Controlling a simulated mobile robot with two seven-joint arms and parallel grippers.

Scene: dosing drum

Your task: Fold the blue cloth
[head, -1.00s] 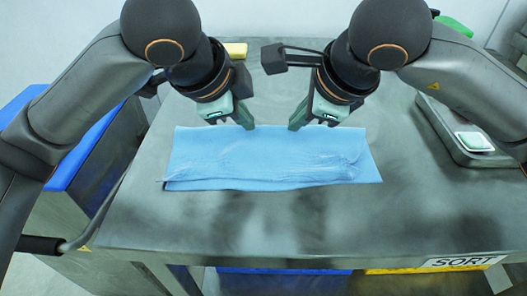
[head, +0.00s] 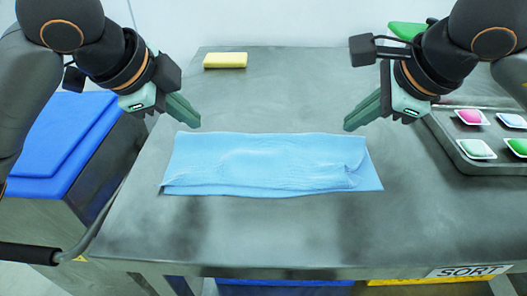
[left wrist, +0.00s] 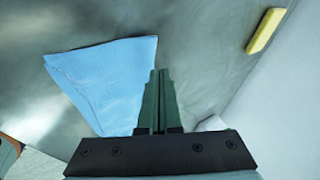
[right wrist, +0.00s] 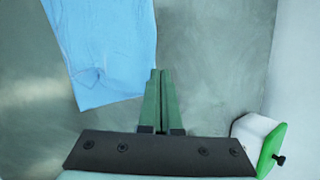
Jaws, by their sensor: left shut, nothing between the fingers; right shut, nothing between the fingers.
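The blue cloth (head: 270,163) lies on the grey table as a wide strip, with layered edges along its front and a small crease near its right end. Parts of it show in the left wrist view (left wrist: 108,82) and the right wrist view (right wrist: 104,45). My left gripper (head: 192,116) is shut and empty above the table, by the cloth's back left corner. My right gripper (head: 353,123) is shut and empty by the back right corner. Neither gripper appears to hold the cloth.
A yellow sponge (head: 225,61) lies at the back of the table (head: 290,95). A grey tray (head: 450,140) with several coloured pods stands at the right. A blue-lidded bin (head: 65,140) stands left of the table. The table in front of the cloth is clear.

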